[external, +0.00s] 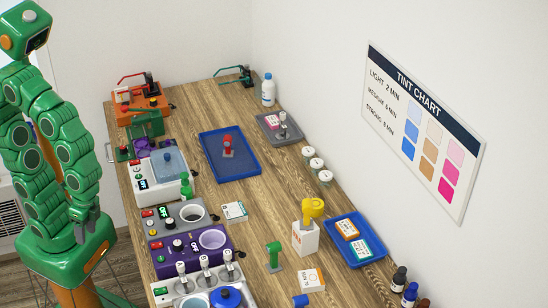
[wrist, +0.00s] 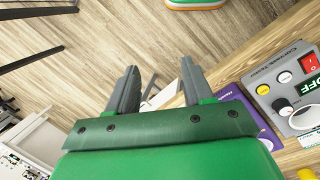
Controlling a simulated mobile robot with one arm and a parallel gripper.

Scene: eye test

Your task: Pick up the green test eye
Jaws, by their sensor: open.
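The green test eye (external: 274,253) stands upright on the wooden bench, at lower middle in the external view. It has a short green head on a stem with a small grey foot. A similar red piece (external: 228,146) and a yellow one (external: 312,208) stand elsewhere. My gripper (external: 80,232) hangs by my body at the left, away from the bench top and far from the green test eye. In the wrist view my gripper (wrist: 159,80) has its two grey fingers apart with nothing between them. The green test eye does not show in the wrist view.
A blue tray (external: 245,176) holds the red piece. The yellow piece is on a white box (external: 305,240). A purple heater (external: 190,258) and a grey unit (external: 165,223) line the bench's left edge. A small card box (external: 311,280) lies close to the green test eye.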

